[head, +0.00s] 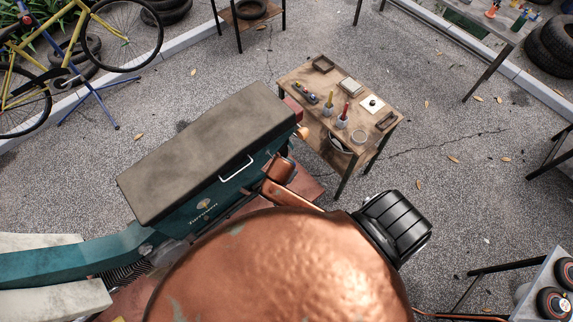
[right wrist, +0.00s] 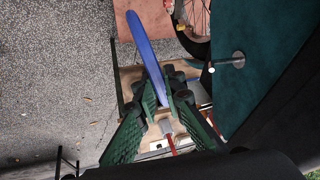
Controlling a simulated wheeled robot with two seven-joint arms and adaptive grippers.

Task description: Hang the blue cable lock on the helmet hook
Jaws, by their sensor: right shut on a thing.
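The blue cable lock (right wrist: 147,48) shows in the right wrist view as a long, slightly curved blue band. My right gripper (right wrist: 165,90), with green ribbed fingers, is shut on its lower end; the rest reaches up and left beyond the fingertips. Neither gripper, the lock nor the peg can be made out in the head view.
A teal box with a grey lid (head: 210,150), a copper dome (head: 290,265) and a black ribbed housing (head: 393,228) fill the middle and front. A wooden table (head: 310,75) with small tools stands behind. Open pavement (head: 460,190) lies to the right.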

